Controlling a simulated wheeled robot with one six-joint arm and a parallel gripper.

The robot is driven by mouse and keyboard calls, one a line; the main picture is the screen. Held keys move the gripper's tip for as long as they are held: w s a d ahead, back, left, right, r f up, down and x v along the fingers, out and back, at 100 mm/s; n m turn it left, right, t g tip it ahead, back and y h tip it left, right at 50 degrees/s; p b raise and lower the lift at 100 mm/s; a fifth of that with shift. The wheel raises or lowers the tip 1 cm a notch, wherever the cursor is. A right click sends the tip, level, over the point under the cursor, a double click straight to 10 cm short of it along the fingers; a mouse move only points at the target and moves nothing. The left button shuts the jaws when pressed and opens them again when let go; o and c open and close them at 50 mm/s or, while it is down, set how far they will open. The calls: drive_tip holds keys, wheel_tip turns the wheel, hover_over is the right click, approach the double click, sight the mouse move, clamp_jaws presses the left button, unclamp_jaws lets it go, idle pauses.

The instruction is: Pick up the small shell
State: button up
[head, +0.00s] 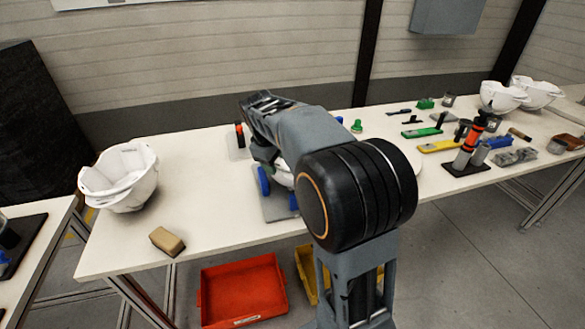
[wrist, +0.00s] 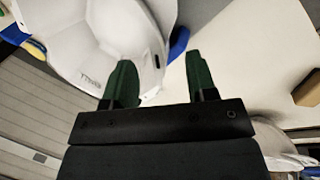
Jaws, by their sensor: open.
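A white helmet shell (wrist: 100,40) fills the upper left of the wrist view, with small dark lettering and a dark slot on its side. In the head view only a sliver of it (head: 283,178) shows behind my arm, among blue holders on a grey plate (head: 277,208). My gripper (wrist: 160,78) has dark green fingers, open and apart. The left finger overlaps the shell in the picture, and the shell's edge lies between the fingers; I cannot tell whether they touch. My arm hides the fingers in the head view. Another white shell (head: 122,178) sits at the table's left end.
A tan block (head: 167,241) lies at the table's front left. More white shells (head: 502,97) stand at the far right, near an orange-and-grey tool stand (head: 470,150) and several small tools. A red bin (head: 243,291) is below the table. The left tabletop (head: 205,185) has bare room.

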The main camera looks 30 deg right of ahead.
sight(279, 181)
drive_tip(key=shift+x, duration=3.1)
drive_tip(key=shift+r, duration=0.1)
clamp_jaws()
